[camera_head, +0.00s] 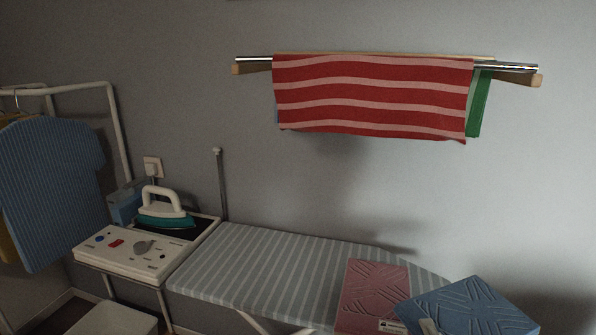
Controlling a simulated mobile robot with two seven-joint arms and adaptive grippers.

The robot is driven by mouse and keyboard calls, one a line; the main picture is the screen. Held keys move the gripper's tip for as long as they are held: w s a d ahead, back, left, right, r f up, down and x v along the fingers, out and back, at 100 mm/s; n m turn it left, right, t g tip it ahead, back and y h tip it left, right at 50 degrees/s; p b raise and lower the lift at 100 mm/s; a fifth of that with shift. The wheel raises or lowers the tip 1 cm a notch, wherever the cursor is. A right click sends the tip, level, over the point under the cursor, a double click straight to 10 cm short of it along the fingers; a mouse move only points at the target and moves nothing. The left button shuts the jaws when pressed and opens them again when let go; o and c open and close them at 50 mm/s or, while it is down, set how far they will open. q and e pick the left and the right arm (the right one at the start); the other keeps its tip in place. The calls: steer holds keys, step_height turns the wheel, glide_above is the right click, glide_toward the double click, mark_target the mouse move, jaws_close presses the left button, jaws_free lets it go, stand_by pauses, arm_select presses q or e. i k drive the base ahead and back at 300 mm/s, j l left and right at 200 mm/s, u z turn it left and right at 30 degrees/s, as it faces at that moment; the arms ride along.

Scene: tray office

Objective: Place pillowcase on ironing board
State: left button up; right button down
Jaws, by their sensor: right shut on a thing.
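A blue folded cloth (475,308) with a creased top shows at the bottom right; it looks like a pillowcase. It overlaps a pink folded cloth (374,283), which covers the near right part of the ironing board (270,262). The board has a grey and white striped cover and its left part is bare. Small pale parts at the bottom edge seem to be my right gripper (410,326), shut at the blue cloth's left corner; most of it is cut off. I cannot tell whether the blue cloth touches the board. My left gripper is not in view.
A teal and white iron (163,212) stands behind a white control box (132,252) at the board's left end. A thin post (221,185) rises there. A red striped cloth (370,97) hangs on a wall rail. A blue shirt (52,190) hangs at left.

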mark_target(250, 271)
steer(key=j+z, duration=0.2)
steer(key=z, duration=0.15)
steer(key=j+z, duration=0.2)
steer(key=z, duration=0.15)
steer(key=j+z, duration=0.2)
steer(key=z, duration=0.15)
steer(key=k+j+z, duration=0.2)
steer(key=j, duration=0.2)
steer(key=j+z, duration=0.2)
steer(key=j, duration=0.15)
steer(key=k+j+z, duration=0.1)
steer(key=j, duration=0.3)
steer(key=k+j+z, duration=0.1)
steer(key=k+j, duration=0.3)
steer(key=j, duration=0.2)
steer(key=k+j, duration=0.15)
steer(key=j, duration=0.2)
steer(key=k+j, duration=0.15)
steer(key=j, duration=0.2)
steer(key=k+j, duration=0.2)
steer(key=j, duration=0.15)
steer(key=k+j+z, duration=0.1)
steer(key=j, duration=0.25)
